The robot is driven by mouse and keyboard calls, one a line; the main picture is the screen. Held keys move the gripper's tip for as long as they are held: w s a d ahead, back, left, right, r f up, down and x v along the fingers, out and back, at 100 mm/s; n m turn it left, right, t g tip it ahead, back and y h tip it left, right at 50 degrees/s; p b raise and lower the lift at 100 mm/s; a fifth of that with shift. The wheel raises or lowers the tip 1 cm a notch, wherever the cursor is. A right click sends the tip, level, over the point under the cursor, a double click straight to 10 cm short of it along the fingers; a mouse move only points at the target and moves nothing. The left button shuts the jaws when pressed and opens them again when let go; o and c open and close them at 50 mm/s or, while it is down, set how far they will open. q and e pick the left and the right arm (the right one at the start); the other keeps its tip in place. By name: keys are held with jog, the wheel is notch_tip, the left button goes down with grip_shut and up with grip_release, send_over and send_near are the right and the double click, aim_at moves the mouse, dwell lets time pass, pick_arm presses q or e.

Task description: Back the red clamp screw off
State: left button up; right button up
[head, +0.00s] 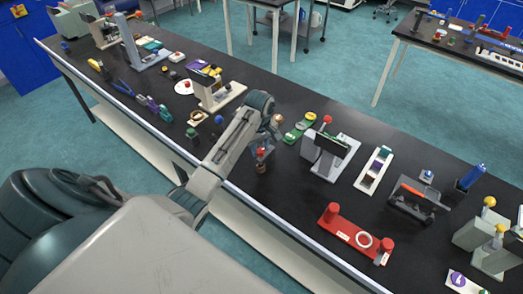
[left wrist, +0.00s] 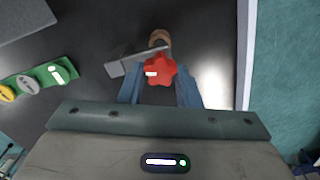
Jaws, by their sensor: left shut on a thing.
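The red clamp screw (left wrist: 159,70) has a lobed red knob with a small white mark. It sits between the blue fingers of my left gripper (left wrist: 160,88) in the left wrist view, and the gripper is shut on it. A grey bar (left wrist: 122,65) and a brown ring-shaped part (left wrist: 160,37) show just beyond the knob. In the head view my left gripper (head: 261,146) reaches down over the front part of the bench, and the red knob (head: 261,152) shows small between its fingers. The lower part of the clamp is hard to make out. My right gripper is not in view.
The black bench (head: 285,215) is crowded. A green strip with round pieces (head: 299,128) lies right of the gripper, then a grey device with a red-topped lever (head: 327,150). A red stand with a white ring (head: 356,235) is nearer the front. Bare bench lies between them.

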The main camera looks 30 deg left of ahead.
pick_arm(q)
jog(key=shift+a, duration=0.1)
jog(key=n, duration=0.4)
jog(key=shift+s+n, duration=0.1)
jog(key=shift+n, duration=0.2)
jog(key=o, duration=0.6)
jog(key=shift+o, duration=1.3)
jog(key=shift+a+f, duration=0.1)
jog(key=shift+a, duration=0.05)
